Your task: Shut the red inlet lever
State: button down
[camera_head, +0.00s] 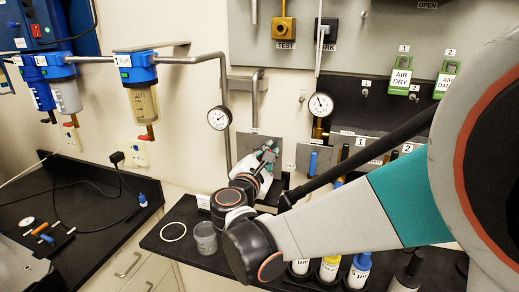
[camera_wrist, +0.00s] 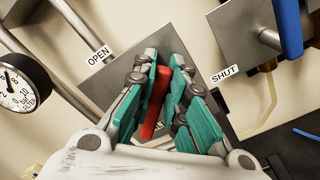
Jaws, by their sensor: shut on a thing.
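The red inlet lever (camera_wrist: 155,102) shows in the wrist view between the teal fingers of my gripper (camera_wrist: 168,98), which is shut on it. The lever stands out from a grey metal plate (camera_wrist: 205,65). An OPEN label (camera_wrist: 98,55) is at the plate's left and a SHUT label (camera_wrist: 225,73) at its right; the lever lies between them, slightly tilted. The fingers hide the lever's sides and part of its mount. In the head view my gripper (camera_head: 267,155) is at the wall plate, and I cannot make out the red lever there.
A blue lever (camera_wrist: 289,25) on another plate is close at the right; it also shows in the head view (camera_head: 313,163). A pressure gauge (camera_wrist: 20,88) is at the left. A glass beaker (camera_head: 205,238) and several bottles stand on the black bench below my arm.

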jog(key=shift+s+d+f+m+b, duration=0.25)
jog(key=shift+f+m+b, duration=0.45)
jog(key=shift+m, duration=0.75)
jog(key=shift+d+f+m+b, duration=0.45)
jog(key=shift+f+m, duration=0.45)
jog(key=shift+m, duration=0.6)
jog(key=shift+s+d+f+m+b, duration=0.2)
jog(key=shift+f+m+b, duration=0.55)
jog(key=shift+m, duration=0.7)
jog(key=shift+f, duration=0.1)
jog(key=c, duration=1.6)
grip_release()
